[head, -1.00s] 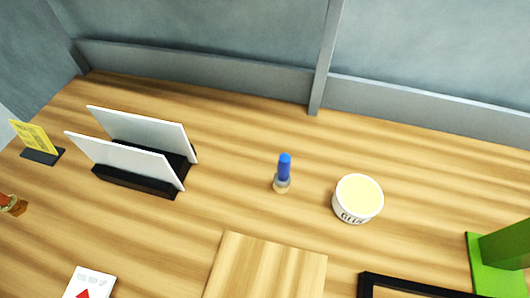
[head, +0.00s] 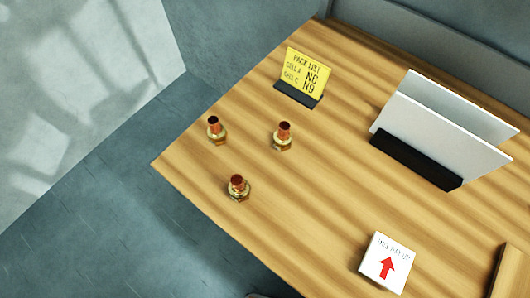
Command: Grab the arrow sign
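The arrow sign (head: 386,262) is a small white square with a red arrow and the words "THIS WAY UP". It is at the lower right of the head view, on the wooden table (head: 290,190) near its front edge. The red arrow points towards the top of the picture. Nothing covers the sign. My gripper is not seen in the head view, so its place relative to the sign is hidden.
Several copper-and-brass fittings, one of them here (head: 238,187), stand left of the sign. A yellow pack list card (head: 306,72) stands behind them. A black holder (head: 415,160) with two white panels (head: 440,125) stands at the right. Bare table surrounds the sign.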

